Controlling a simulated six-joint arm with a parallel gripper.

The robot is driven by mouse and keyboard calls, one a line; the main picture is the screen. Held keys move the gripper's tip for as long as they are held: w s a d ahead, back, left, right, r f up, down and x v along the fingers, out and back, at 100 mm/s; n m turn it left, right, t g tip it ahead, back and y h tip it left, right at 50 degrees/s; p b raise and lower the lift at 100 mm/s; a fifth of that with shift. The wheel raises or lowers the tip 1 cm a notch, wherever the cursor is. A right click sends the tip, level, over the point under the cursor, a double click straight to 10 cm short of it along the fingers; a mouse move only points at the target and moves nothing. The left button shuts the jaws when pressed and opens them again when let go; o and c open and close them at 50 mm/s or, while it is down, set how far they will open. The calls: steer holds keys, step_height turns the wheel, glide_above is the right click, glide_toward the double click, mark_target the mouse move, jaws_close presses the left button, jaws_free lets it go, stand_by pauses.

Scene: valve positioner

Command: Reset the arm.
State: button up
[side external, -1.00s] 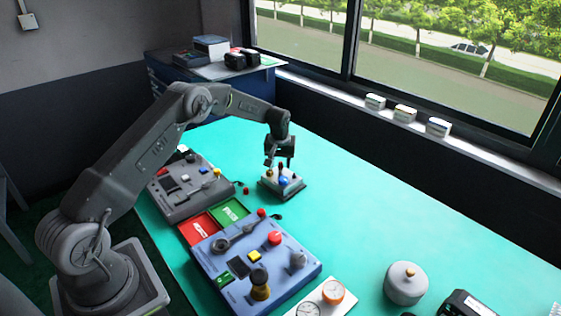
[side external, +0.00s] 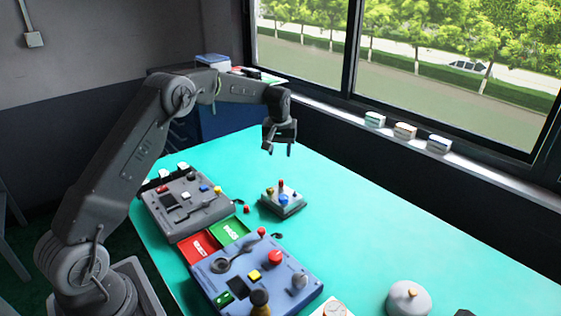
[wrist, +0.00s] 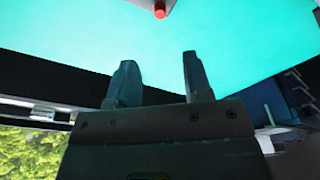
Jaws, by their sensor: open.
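My gripper (side external: 279,149) is open and empty in the side external view. It hangs above the table, over and slightly behind a small grey box (side external: 283,203) with a red-topped stick and coloured knobs. Clear space shows between the fingertips and this box. In the wrist view, my two dark fingers (wrist: 156,80) stand apart with nothing between them. A red knob (wrist: 160,9) on a pale block shows at the top edge there, away from the fingers.
On the teal table (side external: 370,235) stand a grey control panel (side external: 187,205), a blue panel (side external: 253,270), red and green trays (side external: 229,231), and a round lidded pot (side external: 408,299). Small boxes (side external: 405,130) line the window sill. The table right of the small box is clear.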

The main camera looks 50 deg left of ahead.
steer(key=s+d+r+m+t, duration=0.2)
steer(key=s+d+r+m, duration=0.2)
steer(key=s+d+r, duration=1.1)
steer(key=s+d+m+t, duration=0.1)
steer(key=s+d+m, duration=0.1)
steer(key=s, duration=0.8)
steer(key=s+d+m+t+h, duration=0.1)
steer(key=s+d+m, duration=0.1)
steer(key=s, duration=0.9)
steer(key=shift+s+d+f, duration=0.3)
steer(key=shift+d+f, duration=0.15)
steer(key=shift+d, duration=0.25)
